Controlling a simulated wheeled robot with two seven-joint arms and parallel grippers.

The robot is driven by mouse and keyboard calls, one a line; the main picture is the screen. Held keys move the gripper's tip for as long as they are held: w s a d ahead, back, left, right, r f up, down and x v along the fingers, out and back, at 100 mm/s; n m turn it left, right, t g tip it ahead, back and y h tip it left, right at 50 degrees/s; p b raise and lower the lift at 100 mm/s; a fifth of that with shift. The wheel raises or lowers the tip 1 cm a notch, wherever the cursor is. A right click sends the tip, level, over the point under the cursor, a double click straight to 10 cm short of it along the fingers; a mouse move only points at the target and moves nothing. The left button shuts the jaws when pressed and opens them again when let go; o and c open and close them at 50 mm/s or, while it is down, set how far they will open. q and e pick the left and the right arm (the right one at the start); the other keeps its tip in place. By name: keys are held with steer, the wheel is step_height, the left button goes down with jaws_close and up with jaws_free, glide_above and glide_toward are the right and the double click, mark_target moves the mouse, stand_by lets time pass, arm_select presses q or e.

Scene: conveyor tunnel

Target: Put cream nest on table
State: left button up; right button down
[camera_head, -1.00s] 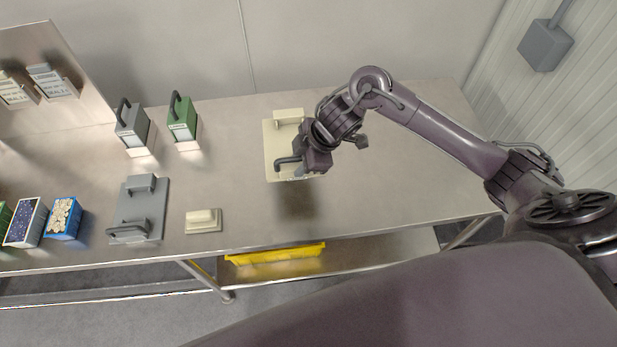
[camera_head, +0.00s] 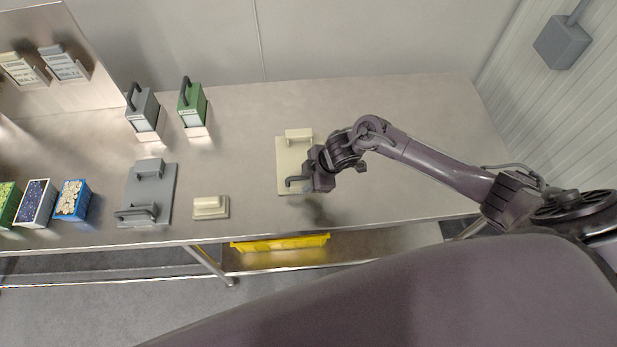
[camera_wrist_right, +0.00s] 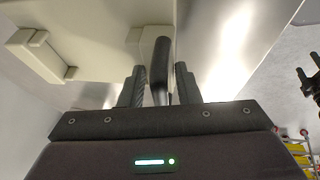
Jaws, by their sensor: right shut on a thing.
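The cream nest (camera_head: 292,160) is a flat cream plate with a raised block at its far end and a dark handle at its near end. It is level, at or just above the steel table (camera_head: 400,120); I cannot tell whether it touches. My right gripper (camera_head: 302,184) is shut on its dark handle. In the right wrist view the handle stands between the fingers (camera_wrist_right: 158,88), with the cream nest (camera_wrist_right: 92,30) behind. The gripper hides the nest's near right part. My left gripper is not in view.
To the left lie a grey nest (camera_head: 160,187) and a small cream block (camera_head: 211,207). A grey case (camera_head: 143,110) and a green case (camera_head: 192,104) stand farther back. Small boxes (camera_head: 72,200) line the left. A yellow tray (camera_head: 280,243) sits below. The table's right side is clear.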

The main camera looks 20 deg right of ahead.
steer(key=c, duration=1.1)
jaws_free()
steer(key=shift+f, duration=0.1)
steer(key=shift+o, duration=0.2)
steer(key=shift+r, duration=0.25)
steer(key=v, duration=1.2)
steer(key=shift+s+f, duration=0.15)
